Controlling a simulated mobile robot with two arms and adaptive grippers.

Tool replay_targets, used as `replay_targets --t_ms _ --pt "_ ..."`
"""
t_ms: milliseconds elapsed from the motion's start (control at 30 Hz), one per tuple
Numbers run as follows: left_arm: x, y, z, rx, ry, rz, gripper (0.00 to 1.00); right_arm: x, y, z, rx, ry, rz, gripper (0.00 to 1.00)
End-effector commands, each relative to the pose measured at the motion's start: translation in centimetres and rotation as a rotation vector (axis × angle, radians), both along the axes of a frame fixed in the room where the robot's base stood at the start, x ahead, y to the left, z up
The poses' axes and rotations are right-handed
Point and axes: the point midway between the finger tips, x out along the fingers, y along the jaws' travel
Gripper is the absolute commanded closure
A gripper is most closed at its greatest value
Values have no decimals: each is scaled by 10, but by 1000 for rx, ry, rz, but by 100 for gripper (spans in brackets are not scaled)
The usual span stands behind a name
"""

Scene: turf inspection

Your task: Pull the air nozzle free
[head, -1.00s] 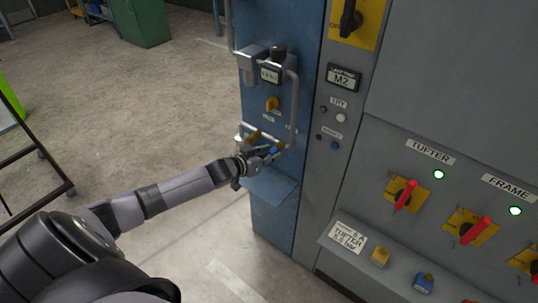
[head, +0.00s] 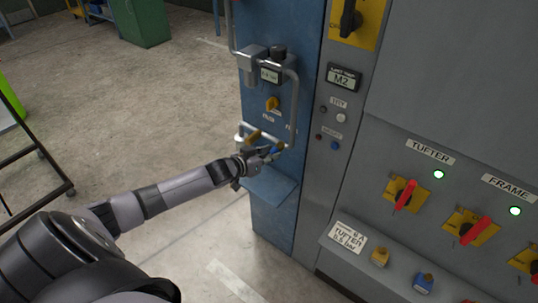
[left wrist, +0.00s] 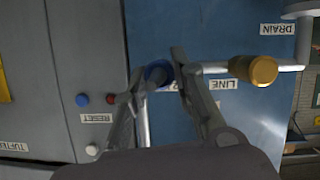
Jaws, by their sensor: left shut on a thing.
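The air nozzle (left wrist: 157,73) shows in the left wrist view as a blue collar with a grey body between my fingers, in front of the blue panel. In the head view its blue part (head: 274,150) is small and partly covered by my gripper. My left gripper (left wrist: 156,68) is shut on the nozzle, one finger on each side. It also shows in the head view (head: 268,154), at the lower pipework above a small blue shelf. A brass fitting (left wrist: 254,71) sits beside it on the pipe near the LINE label. Whether the nozzle is still seated cannot be told. My right gripper is not in view.
A blue shelf (head: 268,188) juts out just below my gripper. The grey cabinet (head: 460,95) with red-handled switches stands right. Open floor lies left.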

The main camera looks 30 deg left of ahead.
Motion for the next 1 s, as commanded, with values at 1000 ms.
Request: replay_targets --t_ms 1000 --pt "-29 2 1 -1 0 -1 100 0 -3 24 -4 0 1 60"
